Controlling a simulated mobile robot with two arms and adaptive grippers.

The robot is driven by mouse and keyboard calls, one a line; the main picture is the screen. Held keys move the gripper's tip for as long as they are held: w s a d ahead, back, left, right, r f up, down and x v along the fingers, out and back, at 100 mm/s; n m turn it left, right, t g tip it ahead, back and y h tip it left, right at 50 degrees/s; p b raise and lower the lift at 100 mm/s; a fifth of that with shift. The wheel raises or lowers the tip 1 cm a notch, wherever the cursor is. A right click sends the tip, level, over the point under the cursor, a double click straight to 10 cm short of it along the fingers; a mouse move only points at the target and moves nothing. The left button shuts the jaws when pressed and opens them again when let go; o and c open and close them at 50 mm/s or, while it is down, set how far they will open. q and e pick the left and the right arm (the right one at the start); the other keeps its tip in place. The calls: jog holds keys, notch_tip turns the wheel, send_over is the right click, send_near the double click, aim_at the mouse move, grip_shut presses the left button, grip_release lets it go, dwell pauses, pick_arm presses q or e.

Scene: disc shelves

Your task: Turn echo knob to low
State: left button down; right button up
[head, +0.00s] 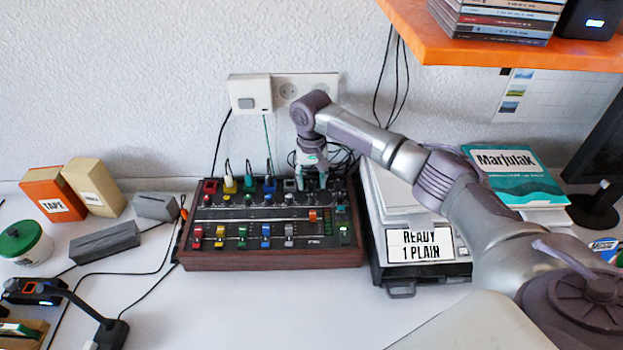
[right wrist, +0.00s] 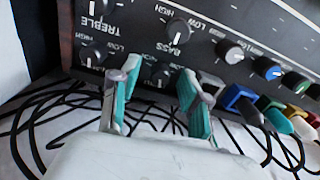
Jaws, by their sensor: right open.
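The mixer (head: 262,257) is a dark panel in a wooden case, with rows of knobs and coloured sliders. My right gripper (head: 312,172) is over its back right corner, pointing down. In the right wrist view my right gripper (right wrist: 158,82) is open, with teal pads on either side of a small black knob (right wrist: 160,73); contact cannot be told. A knob labelled BASS (right wrist: 178,29) and one under TREBLE (right wrist: 93,54) are close by. LOW and HIGH marks flank the knobs. I cannot read an echo label in either view. My left gripper is not in view.
Coloured plugs (right wrist: 240,100) and black cables crowd the mixer's back edge. An orange shelf (head: 470,52) overhangs at the upper right. The table in front of the mixer (head: 250,310) is clear.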

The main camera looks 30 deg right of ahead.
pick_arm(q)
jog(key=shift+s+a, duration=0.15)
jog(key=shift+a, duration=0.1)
pick_arm(e)
grip_shut()
jog(key=shift+r+p, duration=0.25)
jog(key=shift+p, duration=0.2)
jog(key=n+p, duration=0.2)
jog(key=shift+r+p, duration=0.15)
jog(key=shift+p, duration=0.2)
jog(key=shift+n+p, duration=0.4)
jog(key=shift+n, duration=0.1)
jog(key=shift+f+n+p, duration=0.3)
jog(key=shift+n, duration=0.5)
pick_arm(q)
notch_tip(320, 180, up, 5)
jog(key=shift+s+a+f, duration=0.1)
